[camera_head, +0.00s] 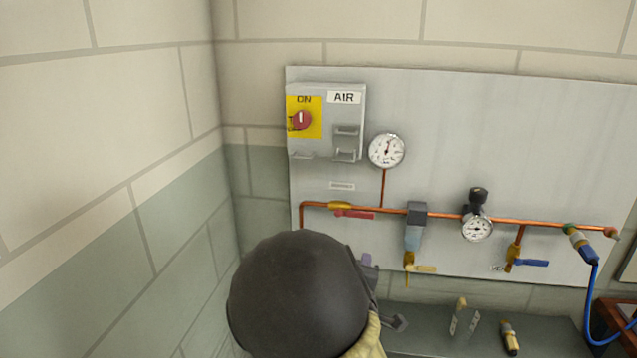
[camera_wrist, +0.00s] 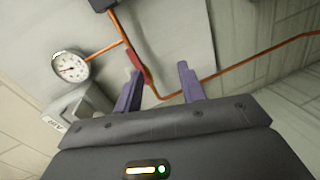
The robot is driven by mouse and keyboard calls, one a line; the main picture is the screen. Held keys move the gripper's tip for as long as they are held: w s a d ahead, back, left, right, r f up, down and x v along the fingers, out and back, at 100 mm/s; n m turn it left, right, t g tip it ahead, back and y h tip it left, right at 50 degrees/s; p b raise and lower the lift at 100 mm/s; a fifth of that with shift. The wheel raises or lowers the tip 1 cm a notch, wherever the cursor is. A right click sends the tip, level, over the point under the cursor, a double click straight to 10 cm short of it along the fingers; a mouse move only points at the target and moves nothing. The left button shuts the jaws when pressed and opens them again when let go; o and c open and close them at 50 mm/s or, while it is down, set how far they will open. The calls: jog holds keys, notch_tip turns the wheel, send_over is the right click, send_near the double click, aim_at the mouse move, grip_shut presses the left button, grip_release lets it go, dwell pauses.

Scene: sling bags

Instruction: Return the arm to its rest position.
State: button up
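My gripper (camera_wrist: 160,72) shows in the wrist view with its two purple fingers spread apart and nothing between them. It points toward the grey wall panel, near the copper pipe and the red valve handle (camera_wrist: 137,60). I cannot tell whether a finger touches the handle. In the head view a dark rounded part of my arm fills the lower middle and hides most of the gripper; only a small purple piece shows beside it, below the red handle (camera_head: 353,214).
The panel (camera_head: 550,130) carries an AIR box (camera_head: 350,120) with a red knob set at ON, gauges (camera_head: 386,151), copper pipe (camera_head: 445,215), a blue valve handle (camera_head: 533,263) and a blue hose (camera_head: 591,300). A grey bench (camera_head: 440,335) holds small fittings. A wall (camera_head: 110,130) closes the left side.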

jog(key=s+d+f+m+g+y+p, duration=0.1)
jog(key=s+d+f+m+g+y, duration=0.15)
jog(key=s+f+m+g, duration=0.45)
jog(key=s+m+g+y+p, duration=0.1)
jog(key=s+m+g, duration=0.4)
jog(key=s, duration=0.8)
jog(key=shift+s+a+r+m+g, duration=0.2)
jog(key=shift+r+m+g, duration=0.1)
jog(key=shift+r+m, duration=0.15)
